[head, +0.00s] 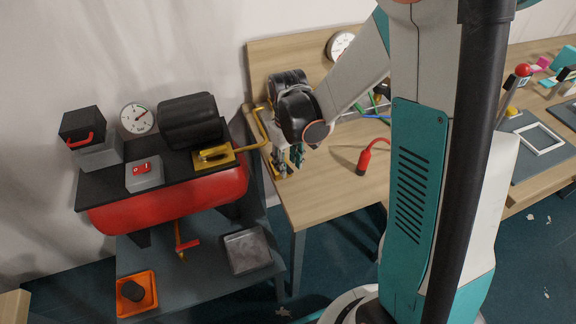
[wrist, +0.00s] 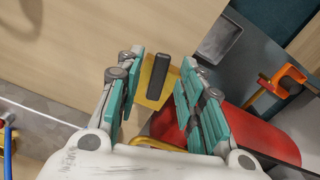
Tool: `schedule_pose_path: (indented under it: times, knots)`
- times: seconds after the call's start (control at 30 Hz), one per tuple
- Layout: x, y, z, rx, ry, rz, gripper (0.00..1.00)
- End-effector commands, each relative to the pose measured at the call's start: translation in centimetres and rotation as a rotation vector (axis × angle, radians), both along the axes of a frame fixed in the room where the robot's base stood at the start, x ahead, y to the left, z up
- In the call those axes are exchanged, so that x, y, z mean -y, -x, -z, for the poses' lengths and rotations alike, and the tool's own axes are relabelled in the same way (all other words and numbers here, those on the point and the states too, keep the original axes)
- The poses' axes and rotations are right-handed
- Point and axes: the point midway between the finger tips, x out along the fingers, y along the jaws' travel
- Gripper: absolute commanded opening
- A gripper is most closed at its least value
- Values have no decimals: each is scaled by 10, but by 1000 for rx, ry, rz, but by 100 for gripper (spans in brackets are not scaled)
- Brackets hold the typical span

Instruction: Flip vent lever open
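In the head view a yellow lever (head: 214,155) sits on a yellow plate on the black top of the red tank (head: 170,200). A bent yellow bar (head: 262,135) runs from near it towards the wooden table. My gripper (head: 288,158) points down by the table's left edge, right of the tank. In the wrist view my gripper (wrist: 162,60) is open, with a clear gap between its fingers. A dark grip (wrist: 160,77) on a yellow plate (wrist: 152,92) shows between them. I cannot tell whether this is the vent lever, or whether a finger touches it.
A gauge (head: 138,118), a grey box with a red switch (head: 145,173) and a black cylinder (head: 190,120) stand on the tank's top. Below are a grey tray (head: 247,250) and an orange tray (head: 137,292). A red-tipped hose (head: 365,160) lies on the wooden table (head: 320,195).

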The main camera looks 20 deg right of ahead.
Motion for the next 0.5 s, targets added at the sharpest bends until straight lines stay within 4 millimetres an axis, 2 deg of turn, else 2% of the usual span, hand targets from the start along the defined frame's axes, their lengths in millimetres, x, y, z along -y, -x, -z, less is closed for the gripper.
schedule_pose_path:
  times: [0.1,0.37,0.4,0.5]
  knots:
    - [0,0,6,0,0,0,35]
    - [0,0,6,0,0,0,35]
    - [0,0,6,0,0,0,30]
    - [0,0,6,0,0,0,8]
